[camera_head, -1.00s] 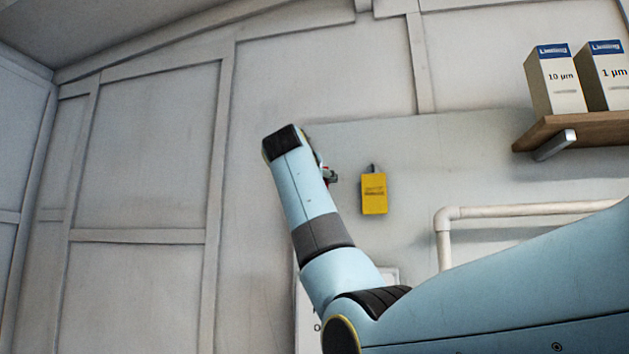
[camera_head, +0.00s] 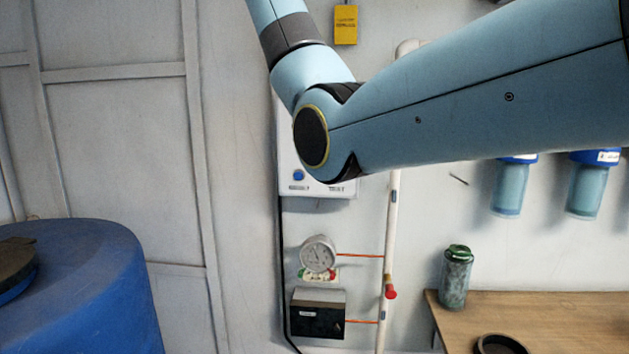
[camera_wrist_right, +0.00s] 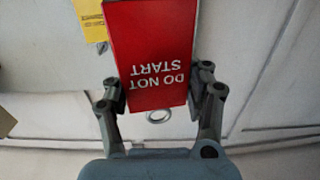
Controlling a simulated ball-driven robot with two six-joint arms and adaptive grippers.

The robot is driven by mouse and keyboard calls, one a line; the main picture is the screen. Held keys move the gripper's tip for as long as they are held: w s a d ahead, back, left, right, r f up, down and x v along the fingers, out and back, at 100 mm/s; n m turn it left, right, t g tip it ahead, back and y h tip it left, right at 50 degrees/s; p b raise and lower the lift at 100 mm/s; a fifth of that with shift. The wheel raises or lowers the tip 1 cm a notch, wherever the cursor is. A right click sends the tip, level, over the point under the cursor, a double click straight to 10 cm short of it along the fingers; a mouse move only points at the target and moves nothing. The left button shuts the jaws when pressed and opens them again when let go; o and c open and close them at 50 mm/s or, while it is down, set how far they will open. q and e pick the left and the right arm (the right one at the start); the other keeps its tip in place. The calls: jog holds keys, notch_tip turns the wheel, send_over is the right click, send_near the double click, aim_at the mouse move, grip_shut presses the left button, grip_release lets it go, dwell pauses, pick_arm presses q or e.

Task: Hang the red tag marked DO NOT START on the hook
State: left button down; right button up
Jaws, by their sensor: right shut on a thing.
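The red tag (camera_wrist_right: 148,50) marked DO NOT START is between the fingers of my right gripper (camera_wrist_right: 158,95) in the right wrist view. The gripper is shut on it, and its lettering appears upside down. A pale ring (camera_wrist_right: 158,116) shows just below the tag's edge. A yellow tag (camera_wrist_right: 90,20) is partly hidden behind the red tag there; a yellow tag (camera_head: 346,25) also hangs on the wall at the top of the head view. The hook for the red tag cannot be made out. My right gripper is out of the head view, and my left gripper is in neither view.
A white wall box (camera_head: 298,185) is partly behind my right arm. Below it are a gauge (camera_head: 318,254), a black box (camera_head: 318,313) and a white pipe (camera_head: 391,230). A blue barrel (camera_head: 85,285) stands left; a wooden table (camera_head: 550,310) with a green canister (camera_head: 456,277) stands right.

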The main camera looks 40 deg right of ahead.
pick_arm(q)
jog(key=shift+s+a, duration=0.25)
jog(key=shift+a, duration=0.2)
